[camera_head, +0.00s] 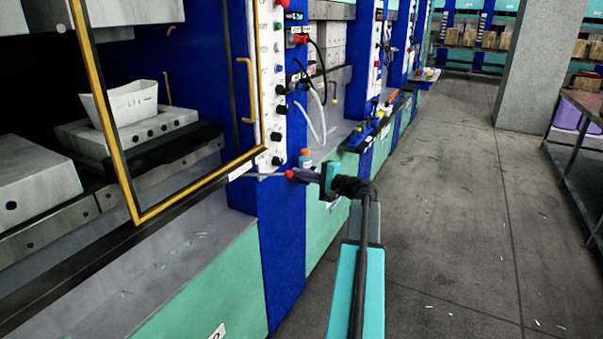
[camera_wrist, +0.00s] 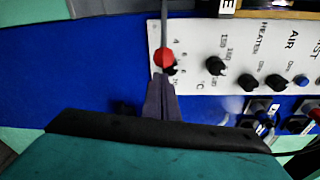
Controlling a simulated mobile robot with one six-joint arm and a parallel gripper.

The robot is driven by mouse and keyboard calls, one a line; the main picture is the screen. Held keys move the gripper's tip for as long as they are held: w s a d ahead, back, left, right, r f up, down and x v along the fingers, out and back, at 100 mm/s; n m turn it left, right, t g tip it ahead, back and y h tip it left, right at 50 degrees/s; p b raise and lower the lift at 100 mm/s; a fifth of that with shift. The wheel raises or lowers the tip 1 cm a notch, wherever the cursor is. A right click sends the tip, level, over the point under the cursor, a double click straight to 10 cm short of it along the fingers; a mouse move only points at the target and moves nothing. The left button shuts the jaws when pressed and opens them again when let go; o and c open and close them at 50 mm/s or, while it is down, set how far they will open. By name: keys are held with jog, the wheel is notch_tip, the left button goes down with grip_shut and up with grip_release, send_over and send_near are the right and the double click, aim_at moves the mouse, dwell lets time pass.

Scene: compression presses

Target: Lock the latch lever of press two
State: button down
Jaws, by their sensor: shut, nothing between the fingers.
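The latch lever is a thin grey rod with a red knob (camera_head: 289,174), lying nearly level at the lower right corner of the yellow-edged press door (camera_head: 188,188). In the wrist view the rod comes down from the top and ends in the red knob (camera_wrist: 164,58). My gripper (camera_head: 294,175) is at the knob end, its dark fingers closed together. In the wrist view the fingertips (camera_wrist: 160,78) are just below the red knob; whether they touch it I cannot tell. No number shows on this press.
A white control panel (camera_wrist: 230,60) with black dials lies behind the lever. A small orange-capped bottle (camera_head: 306,158) stands close behind my gripper. A ledge with tools (camera_head: 377,128) juts out farther along. The grey floor (camera_head: 450,200) to the right is clear, with a pillar (camera_head: 540,65) beyond.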

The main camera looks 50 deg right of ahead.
jog(key=shift+s+a, duration=0.15)
jog(key=shift+a, duration=0.2)
jog(key=shift+a, duration=0.1)
dwell(0.3)
